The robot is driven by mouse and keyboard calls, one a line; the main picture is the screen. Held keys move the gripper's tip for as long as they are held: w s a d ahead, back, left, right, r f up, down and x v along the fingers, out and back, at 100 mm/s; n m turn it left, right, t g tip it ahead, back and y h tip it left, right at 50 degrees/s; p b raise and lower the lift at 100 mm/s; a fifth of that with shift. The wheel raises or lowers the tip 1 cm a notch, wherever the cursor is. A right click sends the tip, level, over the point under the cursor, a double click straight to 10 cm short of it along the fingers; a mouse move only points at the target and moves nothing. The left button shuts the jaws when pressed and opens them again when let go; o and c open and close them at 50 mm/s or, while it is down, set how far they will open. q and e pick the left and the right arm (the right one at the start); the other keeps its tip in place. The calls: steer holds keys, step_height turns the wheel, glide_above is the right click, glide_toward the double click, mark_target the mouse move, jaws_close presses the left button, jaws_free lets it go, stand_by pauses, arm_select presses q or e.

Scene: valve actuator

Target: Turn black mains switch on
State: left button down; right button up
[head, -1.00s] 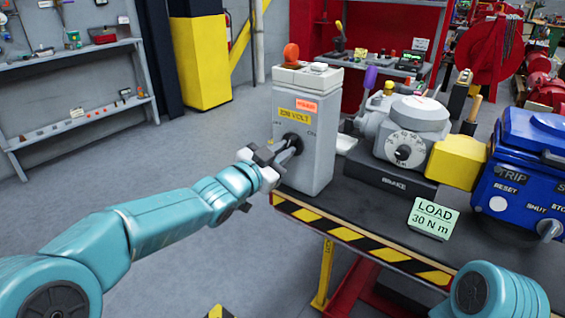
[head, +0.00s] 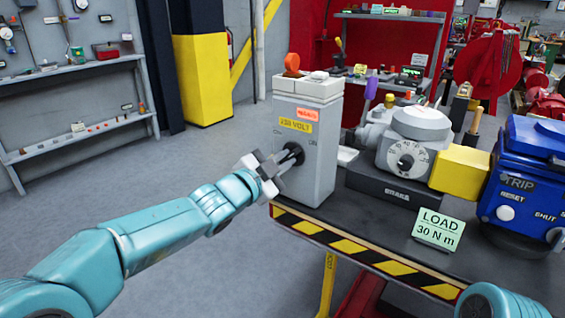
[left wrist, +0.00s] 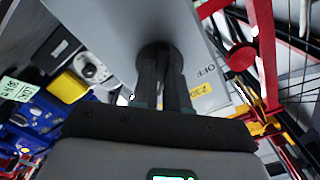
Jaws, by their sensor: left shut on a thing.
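The black mains switch (head: 293,154) is a round dark knob on the front of a grey box (head: 318,170) with a yellow "230 VOLT" label. The box stands at the left end of the bench. My left gripper (head: 287,158) is at the knob, its fingers shut on it. In the left wrist view the two dark fingers (left wrist: 163,85) reach the black knob (left wrist: 153,52), which they partly hide. An "OFF" marking shows beside it there. Which way the knob points is not clear. My right gripper is not in view.
Right of the box on the bench are a grey brake unit with a dial (head: 408,160), a yellow block (head: 460,170), a blue actuator (head: 520,185) and a green "LOAD 30 N m" card (head: 437,230). The bench's front edge has hazard stripes (head: 350,245). The floor at left is clear.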

arm_select(q)
steer(key=shift+f, duration=0.1)
steer(key=c, duration=1.1)
jaws_free()
steer(key=shift+c, duration=0.2)
steer(key=v, duration=1.6)
steer(key=shift+s, duration=0.2)
steer(key=shift+a, duration=0.15)
